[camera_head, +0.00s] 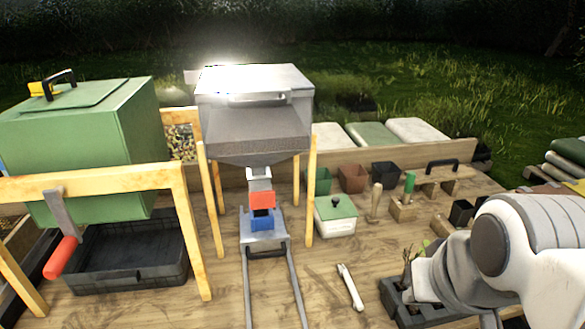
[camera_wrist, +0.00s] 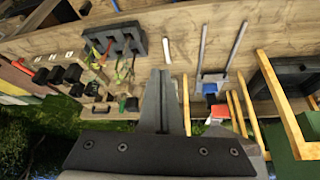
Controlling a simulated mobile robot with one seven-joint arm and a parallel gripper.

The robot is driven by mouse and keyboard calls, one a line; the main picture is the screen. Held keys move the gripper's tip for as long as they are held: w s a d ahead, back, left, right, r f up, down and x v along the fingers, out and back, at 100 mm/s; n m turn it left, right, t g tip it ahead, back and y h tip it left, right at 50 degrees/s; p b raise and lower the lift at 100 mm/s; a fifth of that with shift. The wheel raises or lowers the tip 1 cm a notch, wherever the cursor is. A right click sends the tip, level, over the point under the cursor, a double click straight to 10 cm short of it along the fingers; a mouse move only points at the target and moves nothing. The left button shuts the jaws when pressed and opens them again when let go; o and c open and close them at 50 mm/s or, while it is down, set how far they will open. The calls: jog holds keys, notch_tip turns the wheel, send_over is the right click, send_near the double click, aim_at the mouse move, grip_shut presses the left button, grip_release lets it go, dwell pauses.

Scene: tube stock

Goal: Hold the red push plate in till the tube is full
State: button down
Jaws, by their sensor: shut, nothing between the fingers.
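The red push plate (camera_head: 262,199) is at the front of the grey hopper's spout (camera_head: 259,174), in the middle of the head view. A blue piece (camera_head: 262,220) sits just below it on a grey sliding tray (camera_head: 263,240). The red plate (camera_wrist: 220,112) and blue piece (camera_wrist: 210,88) also show in the wrist view, right of my gripper. I cannot make out the tube or its fill. My gripper (camera_wrist: 160,74) is shut and empty in the wrist view, apart from the plate. In the head view my arm is at the right and its fingers are not visible.
Wooden posts (camera_head: 311,190) flank the hopper (camera_head: 255,110). Two rails (camera_head: 294,285) run forward from the tray.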

dwell(0.3)
jog(key=w+a+f+m+t+y+b, duration=0.2)
jog(key=w+a+f+m+t+b, duration=0.3)
jog(key=w+a+m+t+b, duration=0.1)
jog(key=w+a+f+m+t+y+b, duration=0.2)
jog(key=w+a+f+m+t+b, duration=0.3)
jog(key=w+a+m+b, duration=0.4)
jog(key=w+a+b, duration=0.1)
jog(key=a+b, duration=0.3)
jog(key=a, duration=0.2)
jog(key=shift+f+t, duration=0.2)
jog(key=shift+t, duration=0.2)
jog(key=shift+a+r+y, duration=0.1)
jog(key=shift+y, duration=0.2)
jog(key=p, duration=0.6)
send_near(265, 201)
jog(key=x, duration=0.6)
jog(key=shift+w+a, duration=0.15)
jog(key=shift+w, duration=0.25)
